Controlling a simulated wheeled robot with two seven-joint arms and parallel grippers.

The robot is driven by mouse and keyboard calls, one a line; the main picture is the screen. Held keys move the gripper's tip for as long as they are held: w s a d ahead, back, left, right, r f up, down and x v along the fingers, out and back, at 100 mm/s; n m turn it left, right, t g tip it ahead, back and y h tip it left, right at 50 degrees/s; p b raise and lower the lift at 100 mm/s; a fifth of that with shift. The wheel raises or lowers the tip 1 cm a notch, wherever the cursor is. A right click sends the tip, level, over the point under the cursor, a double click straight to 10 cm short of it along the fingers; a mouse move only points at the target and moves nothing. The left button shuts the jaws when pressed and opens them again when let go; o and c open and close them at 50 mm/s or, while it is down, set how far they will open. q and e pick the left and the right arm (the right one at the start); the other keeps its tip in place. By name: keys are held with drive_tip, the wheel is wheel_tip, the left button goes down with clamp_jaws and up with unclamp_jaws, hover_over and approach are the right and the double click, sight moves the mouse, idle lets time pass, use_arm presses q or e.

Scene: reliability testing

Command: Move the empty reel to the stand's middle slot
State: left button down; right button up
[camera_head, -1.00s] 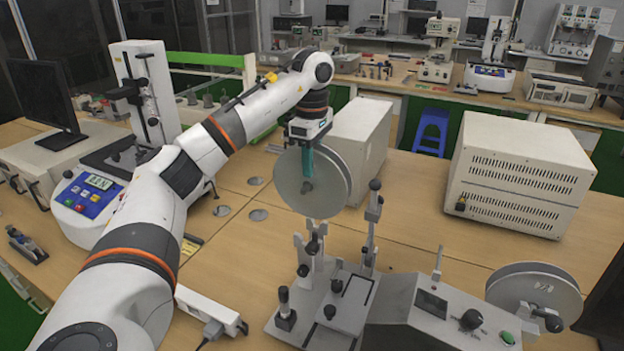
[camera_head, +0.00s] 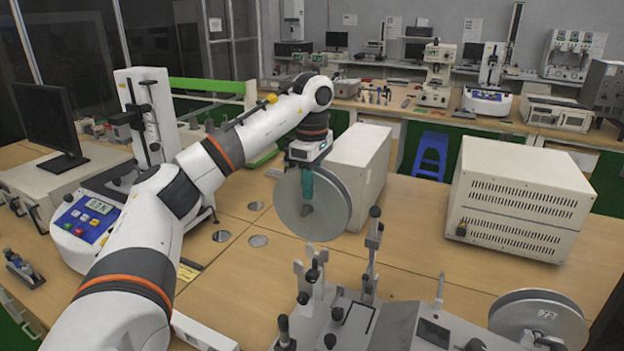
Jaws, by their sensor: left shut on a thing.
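A grey disc-shaped reel (camera_head: 332,212) hangs upright from my left gripper (camera_head: 306,190), which is shut on it near its hub. The reel is above the table, just behind and above the stand (camera_head: 335,318). The stand has upright posts with dark knobs, and its lower part is cut off by the bottom edge. A second grey reel (camera_head: 540,312) is mounted at the right end of the machine at the bottom right. I cannot tell the stand's separate slots clearly. My right gripper is not in view.
A beige box (camera_head: 358,165) stands close behind the held reel. A larger vented box (camera_head: 520,200) stands to the right. A tester with a blue panel (camera_head: 88,218) and a monitor (camera_head: 50,125) are at left. Bare table (camera_head: 415,235) lies between the stand and the vented box.

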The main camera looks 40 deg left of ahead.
sight(312, 226)
use_arm(q)
drive_tip(key=shift+f+b, duration=2.55)
drive_tip(key=shift+f, duration=3.3)
